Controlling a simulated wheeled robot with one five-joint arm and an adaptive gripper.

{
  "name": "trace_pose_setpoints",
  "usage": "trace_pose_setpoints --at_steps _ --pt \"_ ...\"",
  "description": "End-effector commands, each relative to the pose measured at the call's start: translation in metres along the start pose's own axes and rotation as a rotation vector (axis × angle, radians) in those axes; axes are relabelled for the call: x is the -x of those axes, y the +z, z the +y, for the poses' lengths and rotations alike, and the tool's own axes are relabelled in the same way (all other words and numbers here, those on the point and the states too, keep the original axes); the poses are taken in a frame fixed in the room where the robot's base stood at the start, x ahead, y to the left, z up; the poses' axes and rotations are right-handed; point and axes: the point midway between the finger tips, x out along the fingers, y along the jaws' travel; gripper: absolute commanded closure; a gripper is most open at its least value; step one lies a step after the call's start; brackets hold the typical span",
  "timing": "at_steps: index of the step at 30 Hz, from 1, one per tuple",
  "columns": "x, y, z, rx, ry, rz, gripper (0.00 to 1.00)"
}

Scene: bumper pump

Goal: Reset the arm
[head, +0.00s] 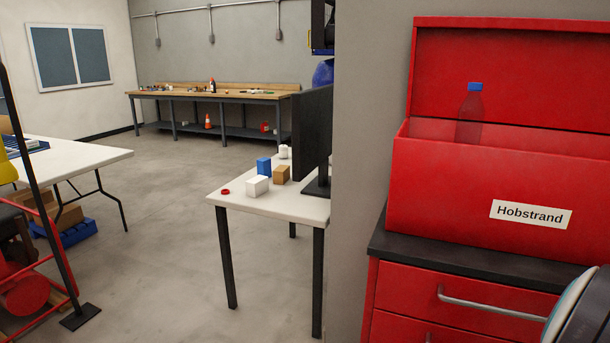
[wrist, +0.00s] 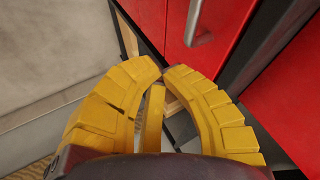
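My gripper (wrist: 162,70) shows in the wrist view with thick yellow segmented fingers. The two outer fingers curve inward and their tips come almost together. A thinner yellow piece stands between them, and I see no object held. Red drawer fronts with a metal handle (wrist: 198,38) lie beyond the fingertips, apart from them as far as I can tell. In the head view the gripper is not seen; a rounded grey and dark part at the lower right corner looks like my arm.
A red cabinet (head: 470,284) stands close at right, with an open red box (head: 440,190) labelled Hobstrand on top and a bottle (head: 469,115) in it. A white table (head: 270,204) with small boxes stands left of the wall. Open floor (head: 160,220) lies at centre left.

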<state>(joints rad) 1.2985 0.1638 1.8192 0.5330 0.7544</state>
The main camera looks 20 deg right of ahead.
Motion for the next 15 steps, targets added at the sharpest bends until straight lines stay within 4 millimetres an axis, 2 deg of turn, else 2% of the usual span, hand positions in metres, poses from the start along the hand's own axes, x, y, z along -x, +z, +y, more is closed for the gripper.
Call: trace_pose_setpoints --at_steps 3,5,8,9,11,15 --pt "0.016 0.051 -0.023 0.152 -0.029 -0.066 1.0" --pt "0.028 0.085 -0.032 0.254 -0.046 -0.108 1.0" --pt "0.052 0.147 -0.041 0.454 -0.082 -0.185 1.0" --pt "0.063 0.171 -0.042 0.537 -0.097 -0.215 1.0" --pt "0.079 0.206 -0.039 0.661 -0.122 -0.258 1.0" --pt "0.117 0.278 -0.017 0.955 -0.182 -0.351 1.0"
